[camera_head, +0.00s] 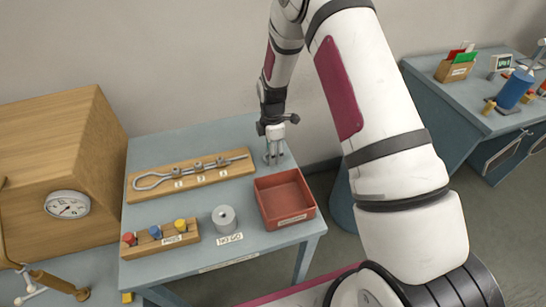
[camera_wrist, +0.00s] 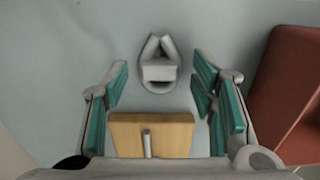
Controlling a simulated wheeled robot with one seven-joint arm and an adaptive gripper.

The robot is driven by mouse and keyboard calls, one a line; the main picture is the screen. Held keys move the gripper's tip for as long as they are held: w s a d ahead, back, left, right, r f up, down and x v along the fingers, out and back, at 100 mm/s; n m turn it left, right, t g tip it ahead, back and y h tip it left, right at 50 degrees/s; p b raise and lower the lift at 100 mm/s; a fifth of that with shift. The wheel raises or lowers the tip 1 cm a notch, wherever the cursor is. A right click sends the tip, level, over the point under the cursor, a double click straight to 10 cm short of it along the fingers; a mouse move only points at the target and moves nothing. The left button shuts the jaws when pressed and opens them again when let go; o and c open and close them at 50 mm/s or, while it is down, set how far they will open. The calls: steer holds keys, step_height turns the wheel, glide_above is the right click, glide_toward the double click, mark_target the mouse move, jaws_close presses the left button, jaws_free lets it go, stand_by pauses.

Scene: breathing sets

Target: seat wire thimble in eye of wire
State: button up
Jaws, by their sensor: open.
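The grey wire (camera_head: 205,168) lies on a wooden board (camera_head: 215,178), its teardrop eye (camera_head: 146,183) at the left end and several clips along it. My gripper (camera_head: 273,158) points down past the board's right end, at the back right of the table. In the wrist view my gripper (camera_wrist: 160,92) is open, with green pads on both sides. The grey, pointed thimble (camera_wrist: 159,64) stands between and slightly beyond the pads, with clear gaps at both sides. In the head view my gripper hides the thimble. The board's end (camera_wrist: 175,135) shows low in the wrist view.
A red tray (camera_head: 284,197) sits just in front of my gripper and also shows in the wrist view (camera_wrist: 290,95). A wooden cabinet (camera_head: 60,150) stands left.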

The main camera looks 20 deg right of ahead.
steer(key=shift+f, duration=0.1)
steer(key=shift+c, duration=0.3)
jaws_close()
step_height(320, 180, up, 10)
steer(key=b, duration=0.1)
steer(key=shift+b, duration=0.3)
